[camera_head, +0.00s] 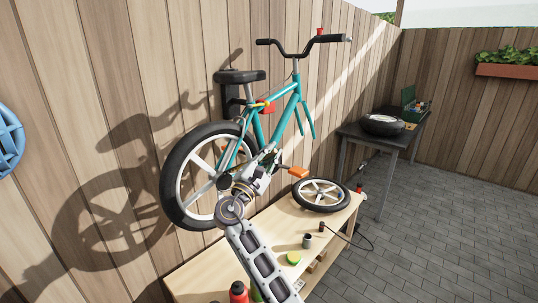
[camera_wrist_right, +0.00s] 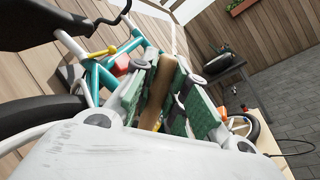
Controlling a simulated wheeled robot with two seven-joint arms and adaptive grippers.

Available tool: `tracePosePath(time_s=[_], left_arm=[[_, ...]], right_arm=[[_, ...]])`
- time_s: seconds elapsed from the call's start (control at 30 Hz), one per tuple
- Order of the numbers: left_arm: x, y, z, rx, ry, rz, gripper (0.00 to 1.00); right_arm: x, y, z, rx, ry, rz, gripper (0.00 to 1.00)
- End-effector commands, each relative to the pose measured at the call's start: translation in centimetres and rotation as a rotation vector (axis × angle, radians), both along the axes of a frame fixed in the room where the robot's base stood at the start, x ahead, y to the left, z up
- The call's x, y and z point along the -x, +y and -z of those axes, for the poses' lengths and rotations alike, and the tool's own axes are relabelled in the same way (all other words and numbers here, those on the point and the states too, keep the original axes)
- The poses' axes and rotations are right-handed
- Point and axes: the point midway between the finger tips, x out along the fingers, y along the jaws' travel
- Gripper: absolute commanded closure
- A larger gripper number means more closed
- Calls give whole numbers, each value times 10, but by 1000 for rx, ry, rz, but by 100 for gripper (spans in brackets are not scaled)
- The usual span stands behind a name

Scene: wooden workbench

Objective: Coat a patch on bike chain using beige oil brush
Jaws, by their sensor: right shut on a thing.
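A teal bike (camera_head: 277,118) hangs on a dark mount at the wooden fence, with its rear wheel (camera_head: 176,195) at the left. My right arm reaches up to the bike's crank area, and its gripper (camera_head: 264,166) is in front of the frame there, beside the orange pedal (camera_head: 298,172). In the right wrist view, the green-padded fingers (camera_wrist_right: 177,92) are shut on the beige oil brush (camera_wrist_right: 163,92), which stands between them. The brush's bristle end is hidden. I cannot make out the chain behind the gripper and arm, nor whether the brush touches it. My left gripper is out of view.
On the wooden workbench (camera_head: 218,270) lie a loose wheel (camera_head: 320,194), a grey can (camera_head: 307,241), a green-yellow round item (camera_head: 293,258) and a red bottle (camera_head: 239,292). A dark table (camera_head: 352,132) with a tyre (camera_head: 383,124) stands behind. Paved floor at right is mostly clear.

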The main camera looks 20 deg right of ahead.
Motion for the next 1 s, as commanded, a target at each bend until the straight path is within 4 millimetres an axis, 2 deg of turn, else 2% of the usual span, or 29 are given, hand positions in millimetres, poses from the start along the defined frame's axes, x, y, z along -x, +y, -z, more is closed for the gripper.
tracePosePath(time_s=[0.23, 0.8, 1.0], left_arm=[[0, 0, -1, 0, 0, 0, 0], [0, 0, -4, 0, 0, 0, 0], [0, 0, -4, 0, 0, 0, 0]], right_arm=[[-2, -4, 0, 0, 2, -1, 100], [-11, -31, 0, 1, 1, -1, 100], [-12, -33, 0, 0, 1, -1, 100]])
